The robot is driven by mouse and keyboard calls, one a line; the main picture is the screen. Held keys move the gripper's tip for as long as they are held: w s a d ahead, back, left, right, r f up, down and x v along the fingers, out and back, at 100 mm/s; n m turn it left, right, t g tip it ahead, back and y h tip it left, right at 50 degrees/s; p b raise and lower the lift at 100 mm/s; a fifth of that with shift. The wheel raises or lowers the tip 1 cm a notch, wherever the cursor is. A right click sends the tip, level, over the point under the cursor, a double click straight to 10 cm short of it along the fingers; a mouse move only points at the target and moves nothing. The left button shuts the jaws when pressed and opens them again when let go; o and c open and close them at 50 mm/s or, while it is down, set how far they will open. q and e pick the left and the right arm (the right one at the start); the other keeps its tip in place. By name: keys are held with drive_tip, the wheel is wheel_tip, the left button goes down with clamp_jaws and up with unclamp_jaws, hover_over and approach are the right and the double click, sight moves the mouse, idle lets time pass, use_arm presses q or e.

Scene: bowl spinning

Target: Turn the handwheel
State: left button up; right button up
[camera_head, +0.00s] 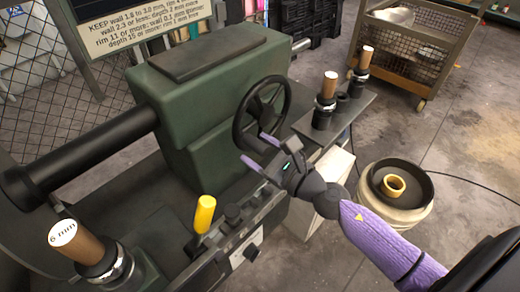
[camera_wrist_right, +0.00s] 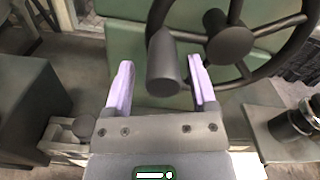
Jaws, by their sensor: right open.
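The dark handwheel (camera_head: 285,92) is on the front of a green machine (camera_head: 190,140) in the head view. My right gripper (camera_head: 256,149) is just below and in front of its lower rim, with its two lilac fingers apart. In the right wrist view the wheel's hub (camera_wrist_right: 230,42) and spokes fill the upper right. Its dark crank handle (camera_wrist_right: 163,62) points toward the camera and appears between the open fingers of my right gripper (camera_wrist_right: 161,80), with gaps on both sides. I cannot tell how deep it sits between them. My left gripper is out of view.
A yellow-topped lever (camera_head: 204,212) and a brown-handled tool (camera_head: 85,252) stand at the lower left. Two more brown-handled tools stand on a shelf (camera_head: 300,124) right of the wheel. A round tub (camera_head: 420,205) and a wheeled cart (camera_head: 445,75) stand on the floor at right.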

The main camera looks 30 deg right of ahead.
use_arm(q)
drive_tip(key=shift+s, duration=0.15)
use_arm(e)
drive_tip(key=shift+s, duration=0.1)
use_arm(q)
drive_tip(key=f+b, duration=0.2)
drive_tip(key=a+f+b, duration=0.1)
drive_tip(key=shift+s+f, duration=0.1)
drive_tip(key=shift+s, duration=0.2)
use_arm(e)
drive_tip(key=v, duration=0.9)
drive_tip(key=shift+s+d, duration=0.15)
drive_tip(key=shift+s, duration=0.2)
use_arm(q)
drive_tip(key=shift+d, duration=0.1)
